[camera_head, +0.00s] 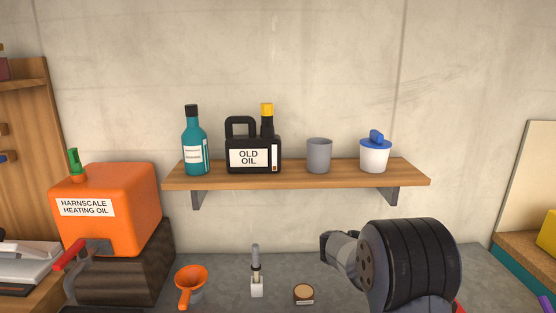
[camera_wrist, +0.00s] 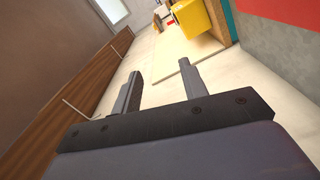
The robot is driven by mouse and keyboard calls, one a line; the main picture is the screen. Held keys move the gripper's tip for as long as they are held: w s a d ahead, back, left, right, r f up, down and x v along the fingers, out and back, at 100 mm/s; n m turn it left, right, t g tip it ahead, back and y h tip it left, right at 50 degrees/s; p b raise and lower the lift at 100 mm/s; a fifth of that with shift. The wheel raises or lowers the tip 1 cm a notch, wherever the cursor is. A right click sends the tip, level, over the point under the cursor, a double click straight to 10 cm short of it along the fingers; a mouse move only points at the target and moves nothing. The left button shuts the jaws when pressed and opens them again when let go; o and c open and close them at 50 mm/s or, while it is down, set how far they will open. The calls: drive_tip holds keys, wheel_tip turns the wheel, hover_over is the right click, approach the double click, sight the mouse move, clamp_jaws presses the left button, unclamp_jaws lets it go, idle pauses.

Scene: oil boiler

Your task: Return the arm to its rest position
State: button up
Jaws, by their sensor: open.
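My gripper (camera_wrist: 160,70) shows in the wrist view with its two grey fingers apart and nothing between them. The floor and furniture lie beyond the fingers, tilted in the picture. In the head view, a dark, ribbed, rounded part of my arm (camera_head: 412,265) stands at the lower right, in front of the grey counter. My gripper's fingers cannot be made out in that view.
A wall shelf (camera_head: 290,174) holds a teal bottle, a black OLD OIL jug, a grey cup and a blue-lidded white pot.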

drive_tip(key=shift+w+a+f+n+p, duration=0.15)
drive_tip(key=shift+w+n+p, duration=1.75)
drive_tip(key=shift+p, duration=2.25)
drive_tip(key=shift+w+f, duration=0.1)
